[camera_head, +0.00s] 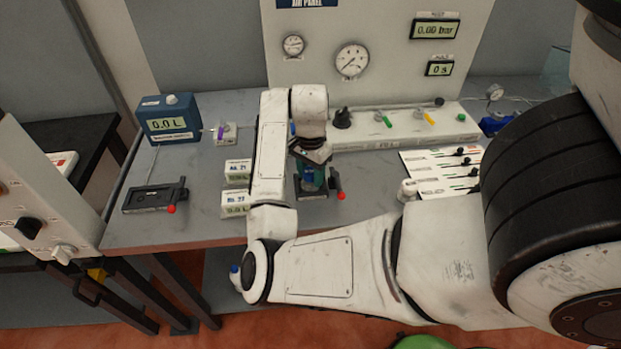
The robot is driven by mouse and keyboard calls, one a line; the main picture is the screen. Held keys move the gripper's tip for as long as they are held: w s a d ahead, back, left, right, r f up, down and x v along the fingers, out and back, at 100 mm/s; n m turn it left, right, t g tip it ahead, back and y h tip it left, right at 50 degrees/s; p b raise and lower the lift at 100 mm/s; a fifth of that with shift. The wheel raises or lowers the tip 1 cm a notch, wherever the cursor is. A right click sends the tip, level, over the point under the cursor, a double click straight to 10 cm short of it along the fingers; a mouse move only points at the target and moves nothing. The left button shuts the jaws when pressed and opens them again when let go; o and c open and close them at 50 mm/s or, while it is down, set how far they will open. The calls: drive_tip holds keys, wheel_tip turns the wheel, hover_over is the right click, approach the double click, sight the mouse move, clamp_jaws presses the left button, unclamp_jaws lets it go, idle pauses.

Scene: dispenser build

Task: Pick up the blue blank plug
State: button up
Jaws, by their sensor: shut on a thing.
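My gripper (317,160) points down over the dark clamp fixture (316,194) at the middle of the bench. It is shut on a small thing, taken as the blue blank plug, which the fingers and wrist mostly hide. A blue-green body (309,178) shows just under the fingers, standing in the fixture. I cannot tell whether the held thing touches it or is part of it.
A second clamp fixture (153,197) with a red knob lies at left. A blue meter box (168,119) stands behind it. White labelled boxes (235,203) sit left of my forearm. A gauge panel (385,70) rises behind, and a card with levers (440,172) lies at right.

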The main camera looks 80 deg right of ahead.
drive_tip(key=shift+c, duration=0.7)
drive_tip(key=shift+r, duration=0.15)
